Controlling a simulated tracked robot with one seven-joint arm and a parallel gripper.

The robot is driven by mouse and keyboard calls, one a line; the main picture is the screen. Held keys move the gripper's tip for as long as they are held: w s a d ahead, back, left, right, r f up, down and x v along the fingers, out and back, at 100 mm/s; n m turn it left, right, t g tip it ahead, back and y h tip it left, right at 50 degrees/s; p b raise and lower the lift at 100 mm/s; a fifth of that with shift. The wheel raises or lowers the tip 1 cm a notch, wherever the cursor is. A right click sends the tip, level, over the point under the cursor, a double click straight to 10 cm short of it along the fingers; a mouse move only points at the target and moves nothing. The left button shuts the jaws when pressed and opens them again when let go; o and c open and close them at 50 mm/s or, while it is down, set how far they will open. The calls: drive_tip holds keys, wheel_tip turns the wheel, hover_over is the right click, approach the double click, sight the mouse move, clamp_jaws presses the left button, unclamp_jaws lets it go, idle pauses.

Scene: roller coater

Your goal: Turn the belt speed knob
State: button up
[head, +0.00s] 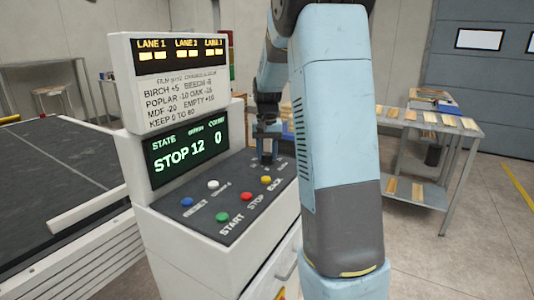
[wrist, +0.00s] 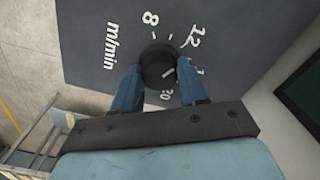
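The belt speed knob (wrist: 158,65) is round and black in the wrist view. It sits on a dark panel with a white dial scale that shows 8, 12 and 20 and the words m/min. A short white mark shows on the knob's lower right. My gripper (wrist: 159,70) has one blue finger on each side of the knob, with no clear gap between them and it. In the head view my gripper (head: 267,150) points down onto the far right of the console's sloping panel and hides the knob there. The console screen (head: 185,151) reads STOP 12 and 0.
Blue, white, green, red and yellow buttons (head: 222,216) sit on the panel near my gripper. The lane display (head: 180,52) stands above the screen. A dark conveyor belt (head: 60,170) is at left. A workbench with wooden strips (head: 430,118) stands at right, with open floor before it.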

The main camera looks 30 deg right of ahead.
sight(266, 155)
drive_tip(key=o, duration=0.4)
drive_tip(key=shift+o, duration=0.2)
wheel_tip(266, 155, up, 14)
drive_tip(key=shift+f, duration=0.15)
idle(0.3)
idle(0.4)
drive_tip(key=s+a+r+n+t, duration=0.15)
drive_tip(key=s+a, duration=0.25)
drive_tip(key=s, duration=0.4)
drive_tip(key=s+a+r+n+t, duration=0.1)
drive_tip(key=s+a+t, duration=0.1)
drive_tip(key=s+a, duration=0.5)
drive_tip(key=s+a+f+n+t, duration=0.1)
drive_tip(key=s+f, duration=0.2)
drive_tip(key=s, duration=0.4)
drive_tip(key=s+a+f+n+t, duration=0.1)
drive_tip(key=s+f, duration=0.2)
drive_tip(key=s, duration=0.5)
drive_tip(key=shift+s+a+n, duration=0.25)
drive_tip(key=shift+a+n, duration=0.1)
